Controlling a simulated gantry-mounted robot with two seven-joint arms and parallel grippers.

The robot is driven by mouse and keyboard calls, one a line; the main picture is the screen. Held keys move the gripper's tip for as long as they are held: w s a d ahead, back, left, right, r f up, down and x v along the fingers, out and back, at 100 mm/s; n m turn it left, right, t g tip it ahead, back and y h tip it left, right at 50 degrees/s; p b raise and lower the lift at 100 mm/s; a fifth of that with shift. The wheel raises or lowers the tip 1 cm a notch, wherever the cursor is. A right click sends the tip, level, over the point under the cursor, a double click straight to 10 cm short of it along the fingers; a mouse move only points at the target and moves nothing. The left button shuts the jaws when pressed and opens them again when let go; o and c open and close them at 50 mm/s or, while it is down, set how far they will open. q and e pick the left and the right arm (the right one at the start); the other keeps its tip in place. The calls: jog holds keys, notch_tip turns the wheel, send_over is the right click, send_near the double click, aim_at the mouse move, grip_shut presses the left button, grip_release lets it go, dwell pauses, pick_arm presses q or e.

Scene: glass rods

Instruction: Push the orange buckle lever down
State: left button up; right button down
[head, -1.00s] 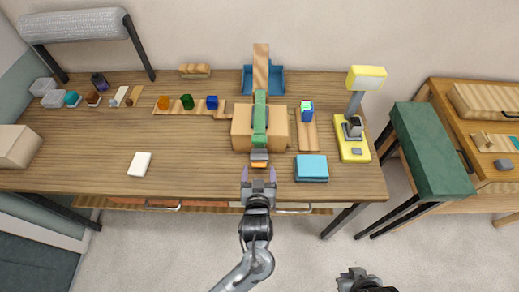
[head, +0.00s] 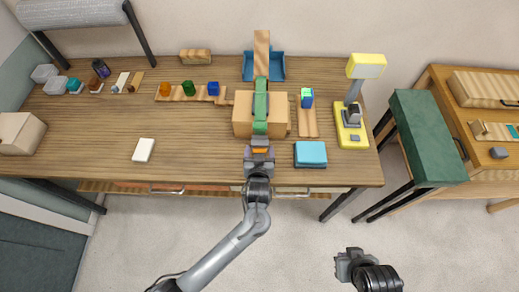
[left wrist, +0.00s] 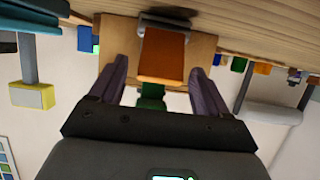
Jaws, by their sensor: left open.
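The orange buckle lever (head: 260,151) is at the front of a cardboard box (head: 242,116), at the lower end of a green strap (head: 261,108) running over the box. In the left wrist view the lever (left wrist: 162,55) is a broad orange flap under a grey hinge bar (left wrist: 166,22). My left gripper (head: 259,158) is open at the lever. Its purple-grey fingers stand on both sides of the lever in the wrist view; I cannot tell whether they touch it. My right gripper (head: 347,264) is low at right, away from the table; its jaws are unclear.
A blue block (head: 310,153) lies just right of my left gripper. A yellow lamp (head: 352,130) stands farther right, and a wooden strip (head: 306,122) lies beside the box. A white card (head: 143,150) lies on the left of the table. The table's left middle is mostly clear.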

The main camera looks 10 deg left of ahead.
pick_arm(q)
jog(key=shift+w+f, duration=0.25)
jog(key=shift+w, duration=0.35)
jog(key=shift+c, duration=0.2)
jog(key=c, duration=0.9)
jog(key=shift+s+f+b, duration=0.1)
jog(key=shift+f+b, duration=0.15)
jog(key=shift+b, duration=0.15)
jog(key=t+b, duration=0.1)
jog(key=b, duration=0.1)
jog(key=s+f+t+b, duration=0.1)
jog(key=t+b, duration=0.1)
jog(key=b, duration=0.1)
jog(key=f+t+b, duration=0.1)
jog(key=b, duration=0.2)
jog(key=shift+s+f+t+y, duration=0.1)
jog(key=shift+s+t+y, duration=0.2)
jog(key=shift+t, duration=0.1)
jog(key=shift+s+t+b, duration=0.1)
jog(key=shift+t+b, duration=0.2)
jog(key=shift+b, duration=0.15)
jog(key=shift+r, duration=0.2)
jog(key=o, duration=0.9)
